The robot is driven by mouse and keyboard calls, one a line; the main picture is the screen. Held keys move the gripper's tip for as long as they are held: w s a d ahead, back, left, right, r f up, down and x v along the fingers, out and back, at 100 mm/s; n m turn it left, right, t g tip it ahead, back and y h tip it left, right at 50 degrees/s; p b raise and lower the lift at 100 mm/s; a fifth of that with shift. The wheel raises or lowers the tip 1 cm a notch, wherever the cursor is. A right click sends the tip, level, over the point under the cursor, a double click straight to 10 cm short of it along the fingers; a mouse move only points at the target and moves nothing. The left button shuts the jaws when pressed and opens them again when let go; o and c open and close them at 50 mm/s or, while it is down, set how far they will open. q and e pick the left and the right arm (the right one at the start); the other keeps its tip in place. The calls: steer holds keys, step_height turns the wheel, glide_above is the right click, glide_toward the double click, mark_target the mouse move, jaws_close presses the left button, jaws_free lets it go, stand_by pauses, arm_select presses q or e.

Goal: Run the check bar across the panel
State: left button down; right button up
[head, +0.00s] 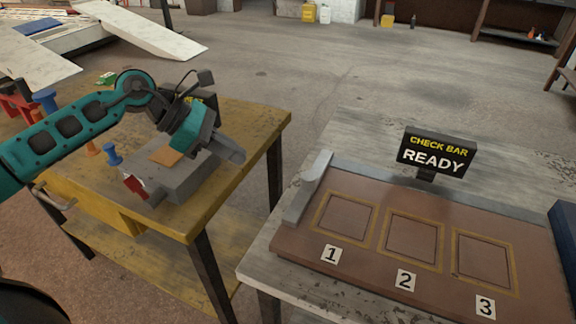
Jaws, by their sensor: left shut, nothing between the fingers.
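The brown panel (384,270) lies on the pale table at right. It has three yellow-framed squares, labelled 1, 2 and 3 from left to right. The grey check bar (307,190) lies across the panel's left end, left of square 1. A black sign (437,152) behind the panel reads "CHECK BAR READY". My left gripper (232,150) is over the yellow table at left, beside a grey block-like device, well left of the check bar and apart from it. Its grey fingers are shut and empty. My right gripper is out of view.
The grey device (182,183) with a red part stands on the worn yellow table (245,125). Blue and orange pegs stand near its left side. A gap separates the two tables. A dark blue object (563,240) is at the panel's right edge.

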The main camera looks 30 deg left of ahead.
mark_target(311, 178)
arm_select(q)
steer(key=w+d+r+p+x, duration=0.1)
steer(key=r+x, duration=0.1)
steer(key=x, duration=0.9)
steer(key=shift+d, duration=0.3)
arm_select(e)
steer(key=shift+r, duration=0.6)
